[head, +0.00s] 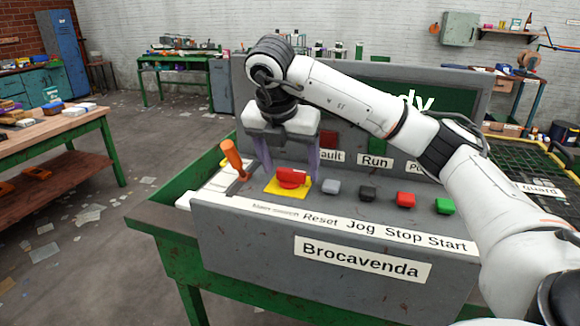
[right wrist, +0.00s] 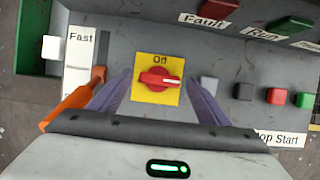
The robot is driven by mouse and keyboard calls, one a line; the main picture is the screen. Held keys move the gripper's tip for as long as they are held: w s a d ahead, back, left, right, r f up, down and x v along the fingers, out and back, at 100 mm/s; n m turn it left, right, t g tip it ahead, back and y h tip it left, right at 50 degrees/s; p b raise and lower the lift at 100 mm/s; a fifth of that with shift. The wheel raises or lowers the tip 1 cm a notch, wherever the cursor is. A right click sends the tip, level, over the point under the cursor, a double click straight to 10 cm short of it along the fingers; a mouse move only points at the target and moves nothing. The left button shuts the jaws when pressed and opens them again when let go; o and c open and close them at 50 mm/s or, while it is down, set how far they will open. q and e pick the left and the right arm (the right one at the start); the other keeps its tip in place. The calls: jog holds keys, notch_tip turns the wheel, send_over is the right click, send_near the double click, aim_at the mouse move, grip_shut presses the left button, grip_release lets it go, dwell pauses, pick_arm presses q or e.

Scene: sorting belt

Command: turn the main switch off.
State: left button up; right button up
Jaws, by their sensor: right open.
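The main switch is a red rotary knob (head: 292,177) on a yellow plate (head: 273,188) on the grey control panel. In the right wrist view the knob (right wrist: 157,80) lies crosswise on its yellow plate (right wrist: 144,97), with the word "On" above it. My right gripper (head: 290,172) is open and empty, pointing down above the switch. Its purple fingers stand on either side of the knob, apart from it as far as I can tell. My left gripper is not in view.
An orange lever (head: 235,158) stands just left of the switch, close to one finger. Grey, black, red (head: 405,199) and green buttons line the panel to the right. A dark display board (head: 440,108) rises behind. A wooden table (head: 60,140) stands at the left.

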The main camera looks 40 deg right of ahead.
jog(key=shift+d+f, duration=0.1)
jog(key=shift+f, duration=0.25)
jog(key=c, duration=1.1)
jog(key=shift+o, duration=0.2)
